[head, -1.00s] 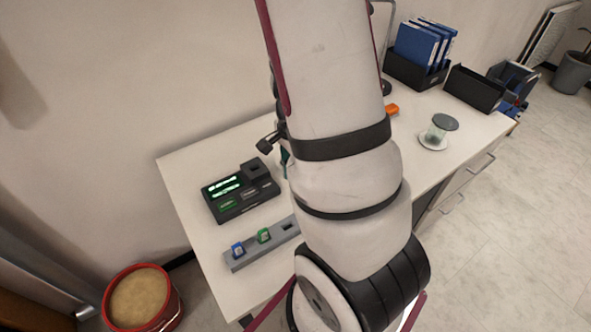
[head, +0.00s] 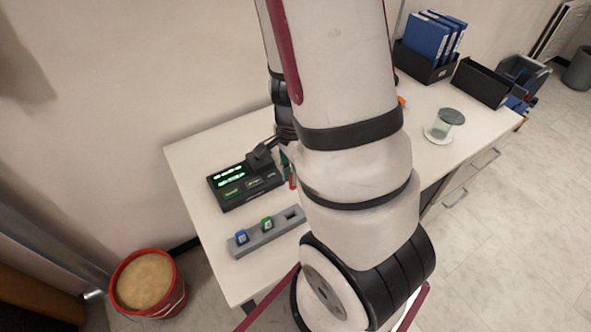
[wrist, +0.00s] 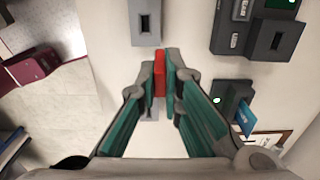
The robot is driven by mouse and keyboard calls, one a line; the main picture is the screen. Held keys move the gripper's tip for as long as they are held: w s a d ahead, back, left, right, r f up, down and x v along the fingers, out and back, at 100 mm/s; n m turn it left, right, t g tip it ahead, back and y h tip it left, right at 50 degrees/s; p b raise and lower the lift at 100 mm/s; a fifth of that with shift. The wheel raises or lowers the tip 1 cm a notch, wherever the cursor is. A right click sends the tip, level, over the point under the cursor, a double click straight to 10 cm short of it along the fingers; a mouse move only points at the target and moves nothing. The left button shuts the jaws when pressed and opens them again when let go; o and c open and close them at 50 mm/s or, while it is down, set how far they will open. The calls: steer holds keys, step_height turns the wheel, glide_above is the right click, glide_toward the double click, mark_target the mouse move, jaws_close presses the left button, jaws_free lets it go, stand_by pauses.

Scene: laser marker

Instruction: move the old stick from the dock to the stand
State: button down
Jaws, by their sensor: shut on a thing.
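The old stick is red (wrist: 159,75) and upright between the two fingertips of my gripper (wrist: 161,62) in the wrist view. In the head view the red stick (head: 292,181) shows just right of the dock (head: 228,196), a dark box with green-lit displays, partly hidden by my arm. The dock's raised socket (wrist: 277,39) looks empty in the wrist view. The stand (head: 262,243) is a grey bar holding a blue stick (head: 241,237) and a green stick (head: 267,223). Its right slot (head: 292,213) is empty; the stand's end (wrist: 146,10) shows ahead of my fingertips.
A dark unit (wrist: 229,98) with a blue piece in it sits right of my gripper in the wrist view. A lidded glass (head: 446,124), a black tray (head: 482,84) and blue binders (head: 434,38) stand on the right. A red bucket (head: 147,284) is on the floor.

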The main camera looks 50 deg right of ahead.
mark_target(290, 185)
steer(key=shift+s+a+p, duration=0.45)
steer(key=shift+a+p, duration=0.3)
steer(key=shift+p, duration=0.2)
steer(key=shift+s+a+p, duration=0.4)
steer(key=shift+a+p, duration=0.3)
steer(key=shift+p, duration=0.2)
steer(key=shift+f+b, duration=0.55)
steer(key=shift+f, duration=2.4)
steer(key=shift+f+b, duration=0.5)
steer(key=shift+f, duration=1.2)
steer(key=c, duration=1.7)
jaws_free()
steer(key=shift+o, duration=0.2)
steer(key=shift+r, duration=0.15)
